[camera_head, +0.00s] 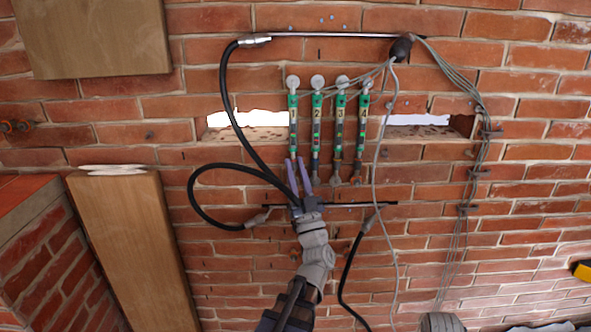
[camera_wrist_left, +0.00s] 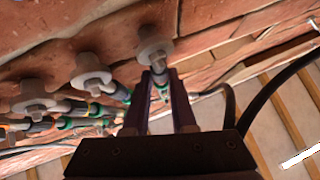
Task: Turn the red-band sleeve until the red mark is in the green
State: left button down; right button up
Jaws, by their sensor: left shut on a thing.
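Several green gauge rods hang side by side on the brick wall under round grey heads: a leftmost rod (camera_head: 293,115), a second rod (camera_head: 316,120), a third rod (camera_head: 339,120) and a rightmost rod (camera_head: 363,120). My left gripper (camera_head: 295,161) comes up from below, its purple fingers shut on the lower end of the leftmost rod. In the left wrist view the dark fingers (camera_wrist_left: 160,76) lie on both sides of a rod below a grey round head (camera_wrist_left: 155,46). Which sleeve has the red band, and where the red mark stands, is too small to tell.
A black hose (camera_head: 225,95) loops close around my left arm. A dark lower bar (camera_head: 350,204) crosses behind the gripper. Thin grey cables (camera_head: 470,110) hang at the right. A wooden board (camera_head: 135,250) leans at the lower left.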

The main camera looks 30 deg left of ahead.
pick_arm(q)
jog(key=shift+s+t+h, duration=0.1)
jog(key=shift+t+h, duration=0.2)
jog(key=m+t+h, duration=0.2)
jog(key=shift+s+a+t+h, duration=0.15)
jog(key=shift+t+h, duration=0.15)
jog(key=shift+a+m+t+h, duration=0.1)
jog(key=shift+m+t+h, duration=0.95)
jog(key=shift+h, duration=0.9)
jog(key=shift+a+m+t+h, duration=0.1)
jog(key=shift+m+t+h, duration=0.95)
jog(key=shift+h, duration=0.9)
jog(key=shift+t, duration=0.3)
jog(key=c, duration=1)
grip_release()
jog(key=shift+f, duration=0.1)
pick_arm(e)
jog(key=shift+f, duration=0.1)
